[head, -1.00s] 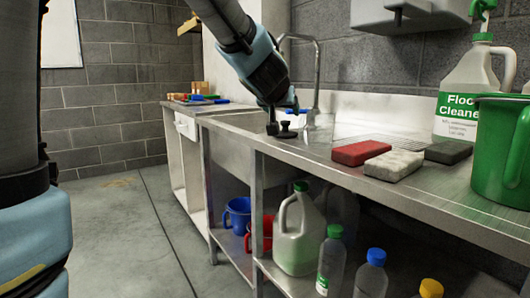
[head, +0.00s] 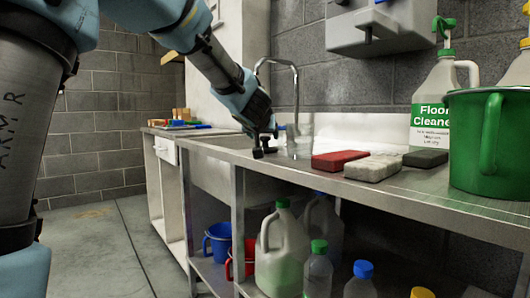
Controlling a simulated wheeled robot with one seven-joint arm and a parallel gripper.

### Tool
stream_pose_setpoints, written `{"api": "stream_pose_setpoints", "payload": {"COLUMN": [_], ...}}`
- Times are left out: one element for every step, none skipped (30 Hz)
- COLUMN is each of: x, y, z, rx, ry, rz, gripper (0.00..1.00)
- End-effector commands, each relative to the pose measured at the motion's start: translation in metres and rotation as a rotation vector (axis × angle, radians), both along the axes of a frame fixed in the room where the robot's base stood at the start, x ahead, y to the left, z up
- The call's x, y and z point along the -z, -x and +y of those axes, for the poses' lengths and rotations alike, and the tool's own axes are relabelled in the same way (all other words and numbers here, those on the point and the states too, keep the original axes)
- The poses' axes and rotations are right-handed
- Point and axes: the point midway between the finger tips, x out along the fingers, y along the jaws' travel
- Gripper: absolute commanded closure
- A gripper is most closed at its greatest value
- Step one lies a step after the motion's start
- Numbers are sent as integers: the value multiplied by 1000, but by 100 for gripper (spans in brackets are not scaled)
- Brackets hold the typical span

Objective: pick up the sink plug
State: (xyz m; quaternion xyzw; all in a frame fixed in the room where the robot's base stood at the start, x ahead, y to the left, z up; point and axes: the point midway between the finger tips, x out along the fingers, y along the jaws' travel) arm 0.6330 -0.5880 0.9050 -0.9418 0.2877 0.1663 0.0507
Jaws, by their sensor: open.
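My gripper (head: 265,139) is open and points down over the front edge of the metal counter (head: 330,181), beside the sink. A small dark shape, which looks like the black sink plug (head: 270,150), shows low between or just behind the fingertips on the counter. The fingers overlap most of it in this view. I cannot tell whether the fingers touch it.
A clear glass (head: 300,140) stands close behind my gripper, near the tap (head: 296,85). To the right lie a red pad (head: 339,160), a pale pad (head: 373,167) and a dark pad (head: 426,158). A green bucket (head: 470,150) stands at the right.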

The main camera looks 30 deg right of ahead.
Motion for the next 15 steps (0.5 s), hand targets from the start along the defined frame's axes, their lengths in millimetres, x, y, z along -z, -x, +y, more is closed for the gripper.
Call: {"api": "stream_pose_setpoints", "payload": {"x": [9, 10, 11, 11, 13, 13, 13, 13, 13, 13, 13, 13, 13, 13, 13], "y": [-7, -10, -14, -17, -20, -22, -24, -25, -26, -26, -26, -26, -26, -26, -26], "z": [-5, -8, -11, -13, -15, -16, -18, -18, -19, -19, -19, -19, -19, -19, -19], "rx": [0, -1, 0, 0, 0, 0, 0, 0, 0, 0, 0, 0, 0, 0, 0], "ry": [0, 1, -1, 0, 0, 0, 1, 0, 0, 0, -1, -1, -1, -1, -1], "rz": [1, 2, 1, 0, 1, 1, 1, 0, 0, 0, -1, -1, -1, -1, -1], "gripper": [26, 26, 26, 26, 26, 26, 26, 26, 26, 26, 26, 26, 26, 26, 26]}}
